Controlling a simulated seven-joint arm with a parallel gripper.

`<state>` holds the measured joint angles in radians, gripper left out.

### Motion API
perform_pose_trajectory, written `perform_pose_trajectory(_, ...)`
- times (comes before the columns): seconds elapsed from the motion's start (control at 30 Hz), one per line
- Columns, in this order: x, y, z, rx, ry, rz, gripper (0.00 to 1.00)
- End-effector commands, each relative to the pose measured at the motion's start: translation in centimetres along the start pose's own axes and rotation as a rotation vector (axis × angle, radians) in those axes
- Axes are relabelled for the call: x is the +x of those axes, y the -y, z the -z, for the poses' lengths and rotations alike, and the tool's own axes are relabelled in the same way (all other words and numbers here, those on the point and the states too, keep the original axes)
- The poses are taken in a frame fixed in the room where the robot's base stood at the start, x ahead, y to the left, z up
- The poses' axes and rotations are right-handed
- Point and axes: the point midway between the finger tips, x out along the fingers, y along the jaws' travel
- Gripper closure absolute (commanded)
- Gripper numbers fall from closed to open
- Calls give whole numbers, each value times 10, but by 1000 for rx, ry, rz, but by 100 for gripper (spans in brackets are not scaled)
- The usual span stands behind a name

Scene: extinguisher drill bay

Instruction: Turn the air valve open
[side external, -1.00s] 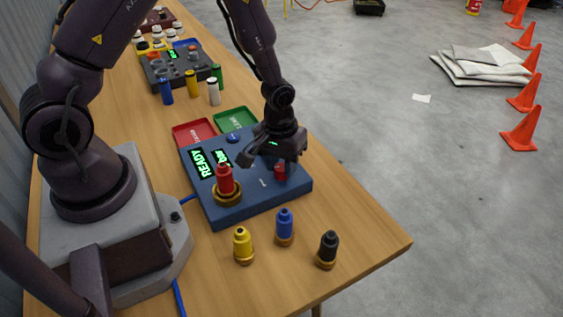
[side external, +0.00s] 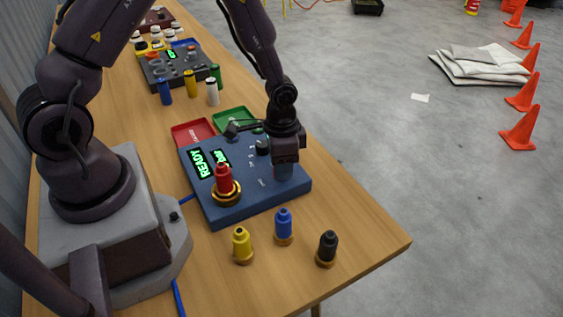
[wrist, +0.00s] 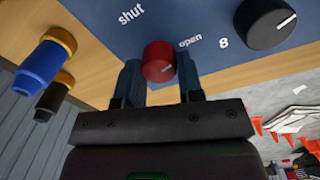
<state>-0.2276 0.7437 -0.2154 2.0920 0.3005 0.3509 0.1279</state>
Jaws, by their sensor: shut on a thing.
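The air valve is a red round knob (wrist: 158,62) on the blue panel (side external: 255,200). In the wrist view it sits between the words "shut" and "open", with a small pale mark on its lower right edge. My gripper (side external: 287,168) is down over the panel's right side and hides the knob in the side view. In the wrist view my gripper's two fingers (wrist: 159,76) are shut on the knob, one on each side. I cannot tell exactly which word the mark points at.
A red cylinder (side external: 223,178) stands in a brass ring on the panel, beside the lit READY display (side external: 200,164). A black dial (wrist: 270,22) is near the knob. Yellow (side external: 242,244), blue (side external: 283,224) and black (side external: 328,246) cylinders stand in front of the panel.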

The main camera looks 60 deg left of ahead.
Motion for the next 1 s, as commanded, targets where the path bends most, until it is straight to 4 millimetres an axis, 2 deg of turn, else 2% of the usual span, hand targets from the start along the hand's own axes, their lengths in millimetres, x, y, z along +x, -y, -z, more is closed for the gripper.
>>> perform_pose_trajectory(0.4,-1,-1,0,220,10,0,89)
perform_pose_trajectory(1.0,-1,-1,0,262,12,0,89)
